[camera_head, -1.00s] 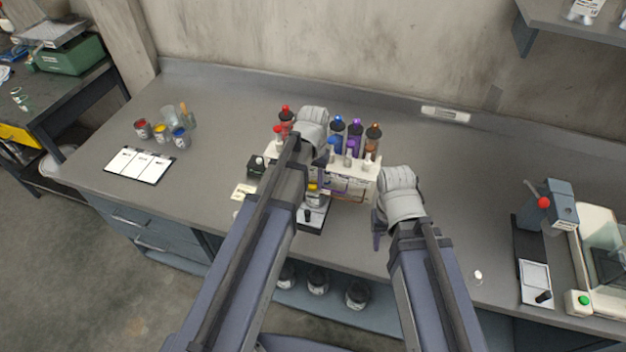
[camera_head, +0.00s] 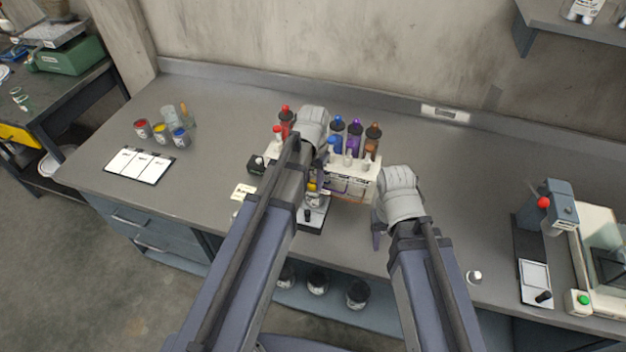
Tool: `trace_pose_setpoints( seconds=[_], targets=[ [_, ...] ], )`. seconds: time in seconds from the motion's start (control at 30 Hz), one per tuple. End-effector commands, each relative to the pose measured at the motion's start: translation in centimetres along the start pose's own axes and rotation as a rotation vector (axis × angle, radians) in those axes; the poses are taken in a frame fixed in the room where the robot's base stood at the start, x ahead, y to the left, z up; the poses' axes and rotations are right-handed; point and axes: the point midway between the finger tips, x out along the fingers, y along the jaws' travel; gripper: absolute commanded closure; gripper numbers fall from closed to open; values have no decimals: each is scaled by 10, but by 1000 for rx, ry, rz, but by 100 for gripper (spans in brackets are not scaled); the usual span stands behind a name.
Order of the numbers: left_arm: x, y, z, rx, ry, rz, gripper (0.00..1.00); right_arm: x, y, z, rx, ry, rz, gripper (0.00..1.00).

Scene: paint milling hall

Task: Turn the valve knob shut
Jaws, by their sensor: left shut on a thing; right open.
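A white paint dispenser (camera_head: 357,178) stands on the bench with coloured bottles along its top: red (camera_head: 286,118), blue (camera_head: 337,127), purple (camera_head: 355,134) and brown (camera_head: 373,136). My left gripper (camera_head: 322,168) is at the front of the dispenser, shut on what appears to be a valve knob. My wrist and arm hide the knob, so its angle cannot be read. A small can with a yellow band (camera_head: 313,197) stands below on a dark-edged scale (camera_head: 313,217). My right gripper (camera_head: 379,232) is open and empty, just right of the dispenser.
A device with a red knob (camera_head: 557,200) stands on the right. A small white-topped item (camera_head: 474,277) is near the front edge. The back right of the bench is clear.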

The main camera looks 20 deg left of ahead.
Motion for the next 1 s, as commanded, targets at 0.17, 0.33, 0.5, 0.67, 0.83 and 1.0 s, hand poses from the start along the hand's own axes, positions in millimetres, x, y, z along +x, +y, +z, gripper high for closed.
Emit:
trace_pose_setpoints(
  seconds=[0.17, 0.33, 0.5, 0.67, 0.83, 1.0],
  targets=[
    [0, 1, 1, 1, -1, 1, 48, 0, 0, 0, 0, 0, 0, 50],
    [0, 0, 0, 0, -1, 1, 34, 0, 0, 0, 0, 0, 0, 50],
    [0, 0, 0, 0, 0, 0, 34, 0, 0, 0, 0, 0, 0, 50],
    [-4, 0, 0, 0, 0, 0, 34, -4, 0, 0, 0, 0, 0, 50],
    [-16, 0, 0, 0, 0, 0, 34, -16, 2, 1, 0, 0, 0, 50],
    [-38, 0, 0, 0, 0, 0, 34, -37, 4, 2, -1, 0, 0, 50]
  ],
)
